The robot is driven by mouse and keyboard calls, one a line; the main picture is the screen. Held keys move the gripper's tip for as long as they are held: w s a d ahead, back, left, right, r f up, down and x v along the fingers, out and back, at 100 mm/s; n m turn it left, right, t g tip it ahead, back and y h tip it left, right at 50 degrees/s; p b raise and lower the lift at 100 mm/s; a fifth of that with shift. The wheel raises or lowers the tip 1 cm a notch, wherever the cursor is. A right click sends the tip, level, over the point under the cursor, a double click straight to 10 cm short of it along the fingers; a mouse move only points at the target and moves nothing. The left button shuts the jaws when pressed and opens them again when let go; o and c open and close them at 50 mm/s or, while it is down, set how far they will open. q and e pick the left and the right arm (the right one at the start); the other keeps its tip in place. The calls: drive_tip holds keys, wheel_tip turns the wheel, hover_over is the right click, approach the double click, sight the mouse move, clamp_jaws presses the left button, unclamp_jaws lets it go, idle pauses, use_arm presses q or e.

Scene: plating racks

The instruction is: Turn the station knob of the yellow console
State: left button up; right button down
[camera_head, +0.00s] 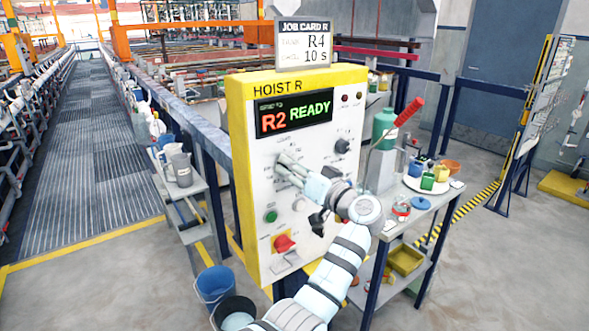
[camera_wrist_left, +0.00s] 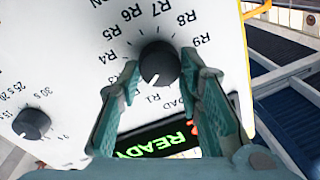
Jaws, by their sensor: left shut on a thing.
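The yellow-edged console (camera_head: 238,150) has a white face marked HOIST R, and its display (camera_head: 293,115) reads "R2 READY". A job card above (camera_head: 303,44) shows R4 and 10 s. My left gripper (camera_head: 284,168) is at the left part of the face in the head view. In the left wrist view, its fingers (camera_wrist_left: 162,74) are shut on the dark round station knob (camera_wrist_left: 158,62), one on each side. The knob's white mark faces the R1 side of the dial, toward lettering hidden behind a finger. The head view mostly hides this knob. My right gripper is not in view.
A second, smaller knob (camera_head: 342,146) is at the face's upper right; it also shows in the left wrist view (camera_wrist_left: 32,123). A green button (camera_head: 270,216) and red switch (camera_head: 284,243) are below my gripper. A cluttered cart (camera_head: 430,212) stands at right.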

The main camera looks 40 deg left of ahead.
use_arm(q)
drive_tip(key=shift+r+m+t+p, duration=0.1)
drive_tip(key=shift+m+t+p, duration=0.35)
drive_tip(key=shift+m+p, duration=2.9)
drive_tip(key=shift+m+t+p, duration=0.45)
drive_tip(key=shift+m+p, duration=0.8)
drive_tip(key=shift+m, duration=4.2)
drive_tip(key=shift+a, duration=0.1)
drive_tip(key=o, duration=1.2)
drive_tip(key=shift+c, duration=0.2)
drive_tip(key=shift+a+f, duration=0.1)
drive_tip(key=shift+f, duration=0.15)
